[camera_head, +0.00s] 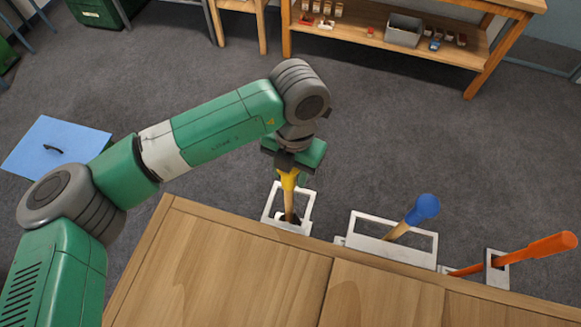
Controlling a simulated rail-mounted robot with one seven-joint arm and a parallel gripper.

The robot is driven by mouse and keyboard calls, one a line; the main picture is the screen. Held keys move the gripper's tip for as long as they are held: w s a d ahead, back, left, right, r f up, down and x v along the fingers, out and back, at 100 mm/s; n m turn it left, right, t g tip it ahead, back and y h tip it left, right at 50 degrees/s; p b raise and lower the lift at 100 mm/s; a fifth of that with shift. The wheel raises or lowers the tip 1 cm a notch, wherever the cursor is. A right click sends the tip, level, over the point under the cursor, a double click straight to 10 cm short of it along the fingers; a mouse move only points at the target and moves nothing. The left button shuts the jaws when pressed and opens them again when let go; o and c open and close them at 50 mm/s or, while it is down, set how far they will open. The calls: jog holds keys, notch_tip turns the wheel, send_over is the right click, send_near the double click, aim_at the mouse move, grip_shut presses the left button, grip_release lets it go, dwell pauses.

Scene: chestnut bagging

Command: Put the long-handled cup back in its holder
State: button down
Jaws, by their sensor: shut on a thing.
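My gripper (288,169) points down and is shut on the yellow top of a long wooden handle (289,203), which I take to be the long-handled cup. The handle stands nearly upright, and its lower end shows within the outline of the left white holder (269,207) at the far edge of the wooden table. A dark shape shows around its foot. The cup end is not clearly visible, and I cannot tell whether it rests in the holder or hangs above it.
A blue-topped tool (426,207) leans in the middle white holder (361,231). An orange-handled tool (540,248) leans through the right holder (498,272). The wooden tabletop (230,270) is bare. A blue panel (80,142) lies at left; a shelf bench (360,38) stands beyond.

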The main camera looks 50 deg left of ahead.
jog(key=c, duration=0.8)
grip_release()
jog(key=shift+o, duration=0.2)
notch_tip(320, 180, up, 10)
jog(key=p, duration=0.8)
jog(key=shift+r, duration=0.1)
